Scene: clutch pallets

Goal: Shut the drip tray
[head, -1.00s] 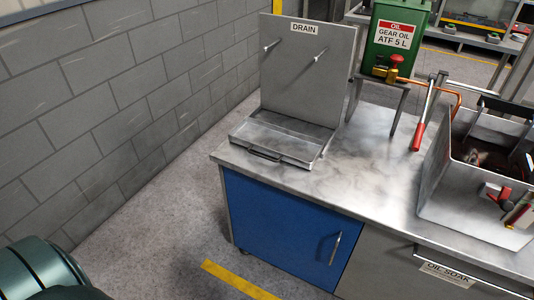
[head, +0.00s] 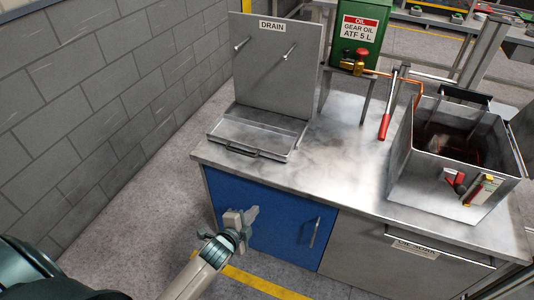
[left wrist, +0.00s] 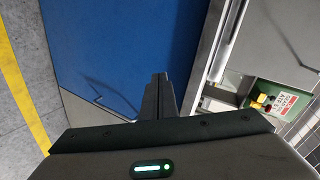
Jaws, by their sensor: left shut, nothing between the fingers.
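The drip tray (head: 290,142) is a shallow grey metal tray on the bench top, below the upright DRAIN board (head: 285,65). It projects forward from the board, and its dark bar handle (head: 242,151) faces the front edge of the bench. My left gripper (head: 252,214) is shut and empty, in front of the blue cabinet door and below the bench top, apart from the tray. In the left wrist view its closed fingers (left wrist: 160,80) point along the blue door; the tray cannot be made out there. My right gripper is not in view.
The bench top (head: 335,165) is clear right of the tray. A green gear oil can (head: 355,25), a red-handled lever (head: 384,126) and an open metal soak tank (head: 440,170) stand further right. The blue door (head: 262,215) has a vertical handle. A block wall is at left.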

